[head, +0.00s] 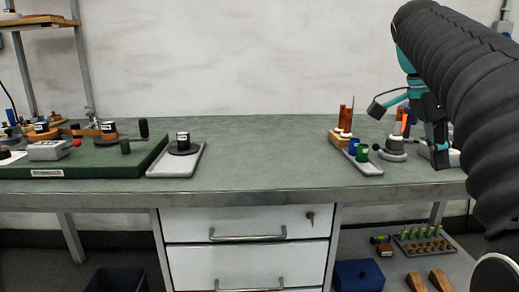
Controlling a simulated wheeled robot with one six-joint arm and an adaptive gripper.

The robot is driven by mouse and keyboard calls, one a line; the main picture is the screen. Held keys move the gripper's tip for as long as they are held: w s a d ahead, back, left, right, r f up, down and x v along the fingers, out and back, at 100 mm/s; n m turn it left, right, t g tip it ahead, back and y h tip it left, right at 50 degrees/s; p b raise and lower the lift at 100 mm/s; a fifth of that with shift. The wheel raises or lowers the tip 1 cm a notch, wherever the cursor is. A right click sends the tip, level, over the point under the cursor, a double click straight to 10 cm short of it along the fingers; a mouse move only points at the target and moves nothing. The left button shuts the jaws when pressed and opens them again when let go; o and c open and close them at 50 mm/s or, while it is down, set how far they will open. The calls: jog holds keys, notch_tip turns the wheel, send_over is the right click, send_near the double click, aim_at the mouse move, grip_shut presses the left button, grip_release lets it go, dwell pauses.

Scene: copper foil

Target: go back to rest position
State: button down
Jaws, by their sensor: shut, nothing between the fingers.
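My arm, in a dark ribbed cover, fills the right side of the head view and bends down over the right end of the workbench (265,165). My gripper (440,156) shows small at the end of it, low over the bench's right end and partly behind the arm. It is shut with nothing held. Whether it touches the bench top cannot be told. A grey round-based piece with an orange tip (391,150) stands just left of it.
Blue and green cups (362,153) sit on a grey tray near a wooden block (340,138). A grey tray (158,169) with a dark round piece and a green board (80,171) with fixtures lie left. The bench middle is clear. Drawers (247,225) are below.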

jog(key=w+a+f+n+t+y, duration=0.1)
jog(key=a+f+n+t, duration=0.15)
jog(key=f+n, duration=0.45)
jog(key=w+a+f+n+t+y, duration=0.1)
jog(key=a+f+n, duration=0.2)
jog(key=f+n, duration=0.35)
jog(key=s+a+f+n+t+y, duration=0.1)
jog(key=s+a+f+n, duration=0.2)
jog(key=s+a+f, duration=0.2)
jog(key=s+a+f+n+t, duration=0.2)
jog(key=s+a+f, duration=0.3)
jog(key=s, duration=0.5)
jog(key=shift+a+f+n+y, duration=0.2)
jog(key=shift+f+n+y, duration=0.2)
jog(key=shift+f+n, duration=0.65)
